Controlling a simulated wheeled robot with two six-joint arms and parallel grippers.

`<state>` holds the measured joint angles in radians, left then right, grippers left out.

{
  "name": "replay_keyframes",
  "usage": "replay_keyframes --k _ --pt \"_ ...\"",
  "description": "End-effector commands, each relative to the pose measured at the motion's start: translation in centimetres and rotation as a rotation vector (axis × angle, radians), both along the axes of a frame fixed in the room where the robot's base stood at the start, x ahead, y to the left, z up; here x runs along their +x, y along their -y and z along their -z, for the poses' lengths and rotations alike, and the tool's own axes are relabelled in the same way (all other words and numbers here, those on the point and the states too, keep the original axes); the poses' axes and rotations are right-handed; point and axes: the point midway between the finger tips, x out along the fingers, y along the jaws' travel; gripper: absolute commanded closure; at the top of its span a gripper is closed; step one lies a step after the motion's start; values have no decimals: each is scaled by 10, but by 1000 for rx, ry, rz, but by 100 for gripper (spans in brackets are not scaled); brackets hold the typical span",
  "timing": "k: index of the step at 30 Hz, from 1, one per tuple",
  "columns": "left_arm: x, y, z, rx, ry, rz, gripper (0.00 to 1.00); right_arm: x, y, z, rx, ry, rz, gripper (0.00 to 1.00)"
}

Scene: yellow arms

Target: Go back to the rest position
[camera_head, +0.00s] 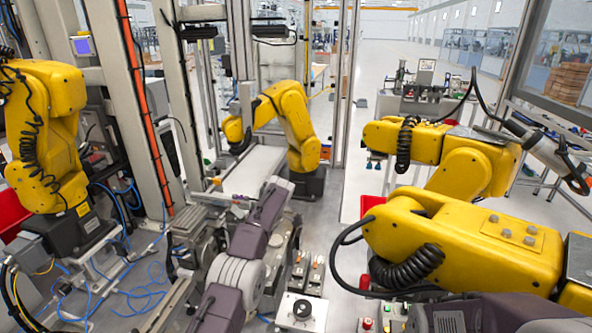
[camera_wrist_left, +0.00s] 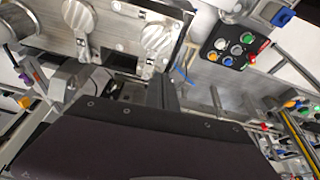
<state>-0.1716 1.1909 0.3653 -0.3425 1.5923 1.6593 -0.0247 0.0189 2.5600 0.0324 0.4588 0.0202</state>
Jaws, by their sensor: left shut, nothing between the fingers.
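My left arm (camera_head: 262,215), grey and dark purple, reaches up from the bottom middle of the head view among metal machine parts. Its fingertips cannot be made out there. In the left wrist view the dark body of my left gripper fills the lower middle, with its fingers (camera_wrist_left: 164,94) beyond its edge, shut and empty. A dark purple link of my right arm (camera_head: 490,314) shows at the bottom right of the head view. My right gripper is out of view.
Yellow robot arms stand at the left (camera_head: 45,130), the middle (camera_head: 290,115) and close on the right (camera_head: 465,240). A button panel (camera_wrist_left: 238,43) is near my left gripper. A box with a black knob (camera_head: 301,312) stands at the front. Open floor lies farther back.

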Motion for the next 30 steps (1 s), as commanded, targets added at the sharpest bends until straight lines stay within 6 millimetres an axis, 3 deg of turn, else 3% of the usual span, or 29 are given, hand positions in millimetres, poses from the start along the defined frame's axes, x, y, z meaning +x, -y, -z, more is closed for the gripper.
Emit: replay_keyframes --k 3,6,10,13,20,27,30 --pt "5 -10 -41 -13 84 -21 100 0 0 12 0 0 0 39" --pt "-14 -21 -67 -23 78 -39 100 0 0 21 0 0 0 39" --pt "-46 -30 -78 -55 46 -11 100 0 0 32 0 0 0 39" --pt "-78 -33 -73 -88 5 87 100 0 0 39 0 0 0 39" --pt "-174 -27 -23 -179 -102 453 100 0 0 53 0 0 0 39" --pt "-289 -9 56 -261 -196 931 100 0 0 58 0 0 0 39" --pt "-325 -3 87 -274 -235 1147 100 0 0 57 0 0 0 39"
